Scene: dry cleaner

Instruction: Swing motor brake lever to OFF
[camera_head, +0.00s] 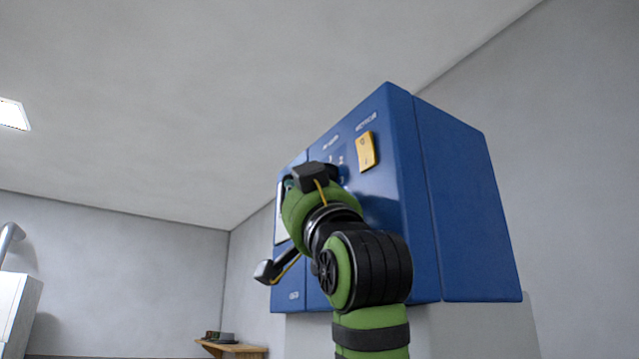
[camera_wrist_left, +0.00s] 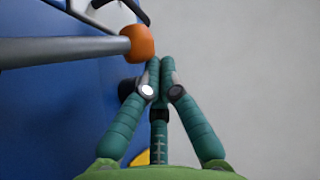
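The brake lever shows in the left wrist view as a grey bar with an orange knob (camera_wrist_left: 138,42) at its end. It reaches in from the left, in front of the blue control box (camera_head: 398,140). My left gripper (camera_wrist_left: 160,64) has its teal fingers drawn together at the tips. The tips are just right of the knob and below it in the picture; I cannot tell whether they touch it. Nothing shows between them. In the head view my green arm and wrist cover the gripper and I cannot make out the lever. My right gripper is not in view.
The box has a yellow switch (camera_head: 366,152) on its front, near my wrist. A wooden shelf (camera_head: 232,347) with a dark object stands low at the left.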

